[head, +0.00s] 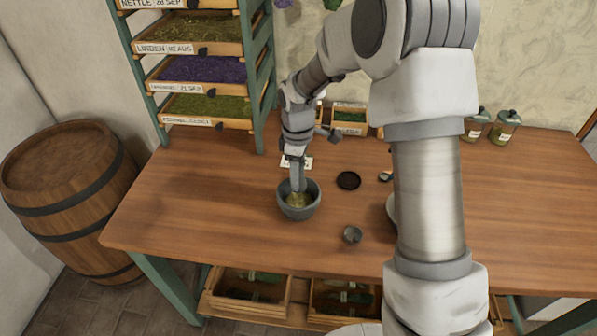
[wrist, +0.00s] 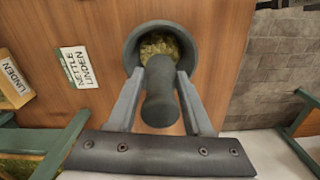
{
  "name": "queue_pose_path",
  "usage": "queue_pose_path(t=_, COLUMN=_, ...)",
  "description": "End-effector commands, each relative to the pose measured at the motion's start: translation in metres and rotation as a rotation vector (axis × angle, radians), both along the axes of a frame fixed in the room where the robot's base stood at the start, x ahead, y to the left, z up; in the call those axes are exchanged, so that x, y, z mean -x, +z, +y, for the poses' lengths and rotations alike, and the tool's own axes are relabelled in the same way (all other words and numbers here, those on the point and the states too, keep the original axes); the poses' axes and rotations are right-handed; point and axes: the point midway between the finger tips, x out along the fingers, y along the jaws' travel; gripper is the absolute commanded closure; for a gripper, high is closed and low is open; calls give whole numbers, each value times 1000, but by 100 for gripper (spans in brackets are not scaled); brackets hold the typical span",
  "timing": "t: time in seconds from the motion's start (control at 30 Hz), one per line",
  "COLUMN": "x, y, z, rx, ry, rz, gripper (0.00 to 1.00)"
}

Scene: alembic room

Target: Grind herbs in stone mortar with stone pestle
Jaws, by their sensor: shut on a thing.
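The stone mortar (head: 284,208) is a dark grey bowl standing upright on the wooden table. Yellow-green herbs (head: 299,200) lie inside it; they also show in the wrist view (wrist: 160,44) within the mortar's round rim (wrist: 130,48). My gripper (head: 297,182) points down over the mortar. In the wrist view my gripper (wrist: 160,92) is shut on the dark grey stone pestle (wrist: 160,100), one finger on each side. The pestle's far end reaches into the mortar over the herbs. Whether it touches them is hidden.
A rack of labelled herb trays (head: 205,70) stands behind left. A card reading nettle and linden (wrist: 78,67) lies near the mortar. A barrel (head: 70,190) stands left of the table (head: 190,190).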

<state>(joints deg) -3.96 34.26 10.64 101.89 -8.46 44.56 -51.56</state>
Motion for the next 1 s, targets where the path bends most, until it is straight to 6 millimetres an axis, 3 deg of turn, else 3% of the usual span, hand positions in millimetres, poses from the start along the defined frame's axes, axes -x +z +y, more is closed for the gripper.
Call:
queue_pose_path(t=0.5, x=0, y=-55, z=0, rx=0, ry=0, rz=0, gripper=100)
queue_pose_path(t=1.0, x=0, y=-62, z=0, rx=0, ry=0, rz=-1, gripper=100)
